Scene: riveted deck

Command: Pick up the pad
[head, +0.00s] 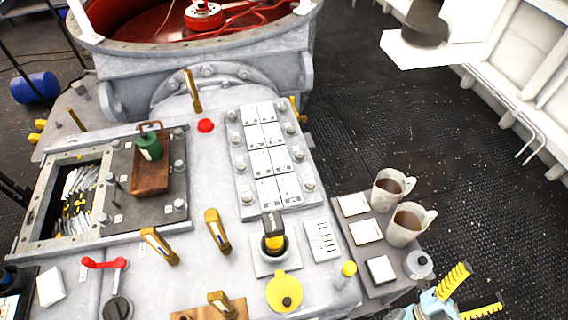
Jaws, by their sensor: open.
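My gripper (482,287) is at the bottom right of the head view, with two yellow ribbed fingers spread apart and nothing between them. Several small pale square pads lie on the grey side shelf (398,274): a far one (353,204), a middle one (366,231) and a near one (380,269). Another white block, perhaps also a pad (50,287), lies at the left of the console. I cannot tell which of these is the task's pad. My gripper is right of and nearer than the shelf, apart from all of them.
Two mugs, a far one (390,190) and a near one (409,226), and a small pale jar (419,264) stand close beside the shelf pads. The console (200,285) carries upright brass levers and a yellow-capped peg (347,271). Dark deck (480,190) is clear at right.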

